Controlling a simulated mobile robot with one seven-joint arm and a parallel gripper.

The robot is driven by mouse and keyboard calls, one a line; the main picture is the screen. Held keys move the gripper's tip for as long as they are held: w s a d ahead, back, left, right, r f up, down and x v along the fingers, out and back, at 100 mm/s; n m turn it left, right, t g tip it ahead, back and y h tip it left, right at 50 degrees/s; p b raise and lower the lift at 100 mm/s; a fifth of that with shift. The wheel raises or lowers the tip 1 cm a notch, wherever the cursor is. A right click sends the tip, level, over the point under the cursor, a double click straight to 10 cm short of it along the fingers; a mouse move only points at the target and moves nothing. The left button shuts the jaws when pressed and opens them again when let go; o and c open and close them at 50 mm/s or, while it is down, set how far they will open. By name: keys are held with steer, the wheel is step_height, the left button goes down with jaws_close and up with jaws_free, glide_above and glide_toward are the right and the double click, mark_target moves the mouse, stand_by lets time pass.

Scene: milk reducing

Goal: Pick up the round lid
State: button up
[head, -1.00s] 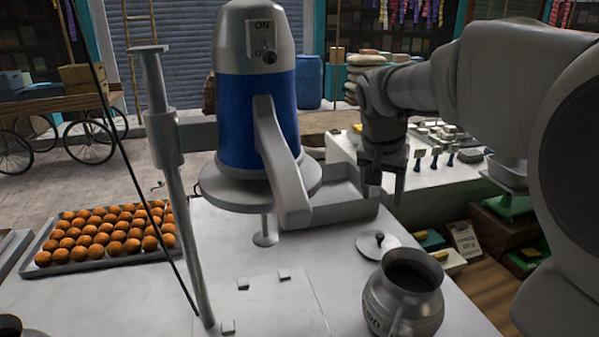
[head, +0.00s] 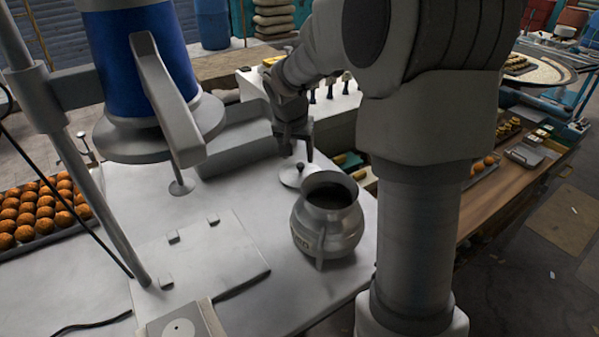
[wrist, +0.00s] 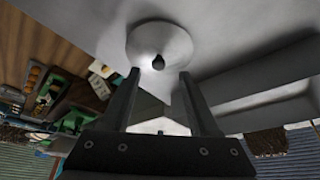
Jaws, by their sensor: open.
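The round lid (head: 292,174) is a pale metal disc with a small dark knob on top. It lies on the white table just behind and left of the metal pot. In the wrist view the lid (wrist: 160,42) lies just past my fingertips, with its knob roughly in line with the gap between them. My gripper (head: 297,153) is above the lid in the head view, pointing down. In the wrist view my gripper (wrist: 158,75) is open, with nothing between its fingers. I cannot tell the exact height of the fingertips over the lid.
The open metal pot (head: 328,215) stands close beside the lid. A grey tray (head: 240,140) lies behind it to the left. A blue and grey machine (head: 140,70) stands at the left. The white table (head: 300,290) is clear in front of the pot.

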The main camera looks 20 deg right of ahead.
mark_target(300, 164)
steer(key=x, duration=0.4)
steer(key=shift+w+d+f+p, duration=0.25)
steer(key=shift+f+p, duration=0.05)
steer(key=shift+p, duration=0.05)
steer(key=shift+c, duration=0.2)
jaws_close()
